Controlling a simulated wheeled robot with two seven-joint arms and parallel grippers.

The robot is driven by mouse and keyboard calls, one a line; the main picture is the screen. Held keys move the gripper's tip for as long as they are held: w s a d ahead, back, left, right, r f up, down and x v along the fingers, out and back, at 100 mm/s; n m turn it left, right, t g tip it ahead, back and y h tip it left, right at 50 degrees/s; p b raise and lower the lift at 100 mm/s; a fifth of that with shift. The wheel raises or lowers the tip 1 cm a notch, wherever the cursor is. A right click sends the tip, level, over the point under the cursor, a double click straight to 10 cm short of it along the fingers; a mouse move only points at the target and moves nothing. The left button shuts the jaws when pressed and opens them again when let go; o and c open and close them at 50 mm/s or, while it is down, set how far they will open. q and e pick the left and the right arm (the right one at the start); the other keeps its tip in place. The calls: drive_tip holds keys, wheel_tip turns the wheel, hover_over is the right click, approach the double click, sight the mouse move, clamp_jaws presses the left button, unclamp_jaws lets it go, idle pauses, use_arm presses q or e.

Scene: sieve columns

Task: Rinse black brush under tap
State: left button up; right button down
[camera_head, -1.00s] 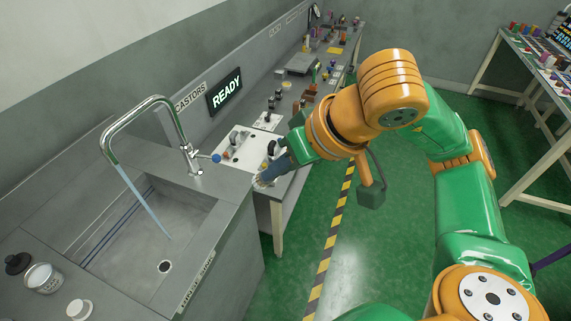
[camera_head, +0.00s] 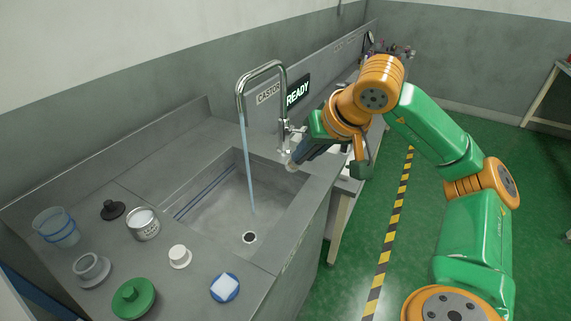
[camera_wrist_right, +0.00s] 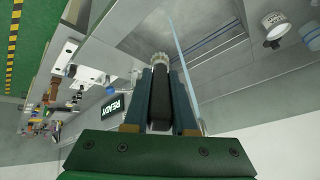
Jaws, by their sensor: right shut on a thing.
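My right gripper (camera_head: 300,157) is shut on a black brush, whose pale bristle head (camera_head: 291,166) sticks out past the fingertips by the sink's right rim. In the right wrist view the brush's black handle (camera_wrist_right: 160,98) lies between the fingers, with the pale bristles (camera_wrist_right: 161,60) beyond them. The chrome tap (camera_head: 262,67) arches over the grey sink (camera_head: 210,203). A stream of water (camera_head: 248,165) falls from it towards the drain (camera_head: 249,237). The brush head is to the right of the stream, apart from it. My left gripper is not in view.
On the counter left of and in front of the sink stand a clear blue-banded beaker (camera_head: 57,228), a metal can (camera_head: 143,224), a black knob (camera_head: 112,210), a green-lidded thing (camera_head: 133,298) and a white-and-blue item (camera_head: 225,287). A READY sign (camera_head: 298,89) is behind the tap.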

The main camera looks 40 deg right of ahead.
sight(291, 166)
drive_tip(key=shift+w+r+p, duration=0.1)
drive_tip(key=shift+w+p, duration=0.2)
drive_tip(key=shift+w, duration=0.1)
drive_tip(key=w+a+f+p, duration=0.1)
drive_tip(key=w+p, duration=0.1)
drive_tip(key=w, duration=0.4)
drive_tip(key=w+a+f+p, duration=0.1)
drive_tip(key=w+p, duration=0.2)
drive_tip(key=w, duration=0.3)
drive_tip(key=shift+w+a+f, duration=0.35)
drive_tip(key=shift+a, duration=0.05)
drive_tip(key=shift+s, duration=0.1)
drive_tip(key=s+d+b, duration=0.1)
drive_tip(key=s+b, duration=0.2)
drive_tip(key=s, duration=0.4)
drive_tip(key=shift+s+d, duration=0.25)
drive_tip(key=shift+s, duration=0.15)
idle(0.5)
